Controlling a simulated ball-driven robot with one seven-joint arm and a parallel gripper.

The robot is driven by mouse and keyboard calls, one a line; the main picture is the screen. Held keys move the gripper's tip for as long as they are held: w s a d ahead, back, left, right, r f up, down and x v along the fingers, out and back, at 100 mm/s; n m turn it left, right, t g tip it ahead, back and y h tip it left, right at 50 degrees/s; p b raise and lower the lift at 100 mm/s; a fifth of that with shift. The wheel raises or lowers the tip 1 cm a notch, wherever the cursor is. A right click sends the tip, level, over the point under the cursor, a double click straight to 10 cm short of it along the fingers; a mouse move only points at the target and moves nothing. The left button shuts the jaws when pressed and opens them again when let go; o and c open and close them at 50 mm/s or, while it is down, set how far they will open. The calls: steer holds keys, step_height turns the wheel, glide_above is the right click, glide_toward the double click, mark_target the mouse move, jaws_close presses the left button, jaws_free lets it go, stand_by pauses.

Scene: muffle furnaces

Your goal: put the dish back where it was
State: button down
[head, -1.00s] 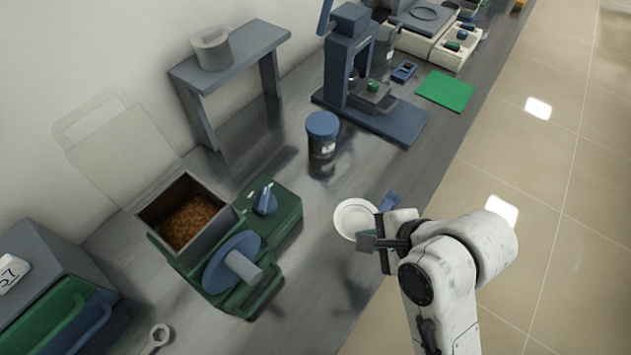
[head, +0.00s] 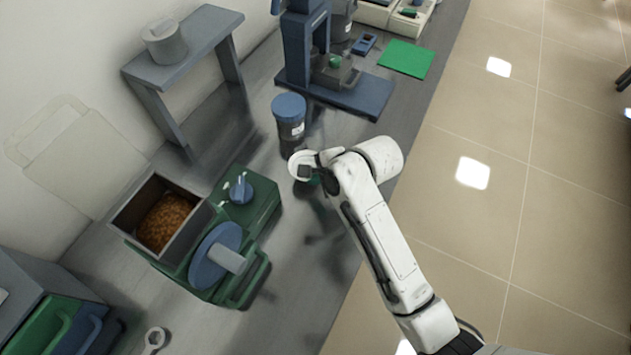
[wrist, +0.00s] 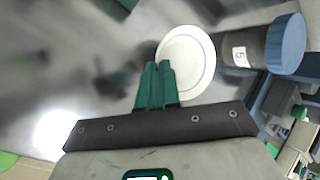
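The dish is a small round white plate (head: 299,166) with a thin ring near its rim. In the head view it shows at the end of my arm, just below the blue-lidded jar. In the wrist view the dish (wrist: 192,62) faces the camera, and the green fingertips overlap its lower left rim. My gripper (wrist: 160,68) has its fingers close together, shut on the rim. In the head view my gripper (head: 306,172) is partly hidden by my own wrist. I cannot tell how high the dish is above the counter.
The blue-lidded jar (head: 289,117) stands close to the dish; it also shows in the wrist view (wrist: 262,46). A green machine with a hopper (head: 222,240) stands at left. A blue press (head: 340,92), green mat (head: 405,59) and grey stand (head: 185,60) are farther back.

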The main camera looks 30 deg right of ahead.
steer(key=shift+w+f, duration=0.1)
steer(key=shift+f, duration=1.6)
steer(key=c, duration=1.4)
jaws_free()
steer(key=shift+f, duration=0.1)
steer(key=shift+o, duration=0.2)
steer(key=v, duration=1.2)
steer(key=shift+p, duration=0.35)
steer(key=s+f+n+g, duration=0.1)
steer(key=s+n, duration=0.2)
steer(key=s+d+f+n+h, duration=0.1)
steer(key=s+f+n, duration=0.1)
steer(key=s, duration=0.2)
steer(key=s+f+n+g, duration=0.1)
steer(key=s+f+n, duration=0.1)
steer(key=s+n, duration=0.1)
steer(key=shift+s+d+n+g+h, duration=0.2)
steer(key=shift+s+n+g+h, duration=0.05)
steer(key=shift+n+g+h, duration=0.05)
steer(key=s+d+f+n+g+h, duration=0.2)
steer(key=s+d+n, duration=0.2)
steer(key=s+n, duration=0.5)
steer(key=shift+s+d+g, duration=0.3)
steer(key=shift+s+d, duration=0.05)
steer(key=shift+s, duration=0.55)
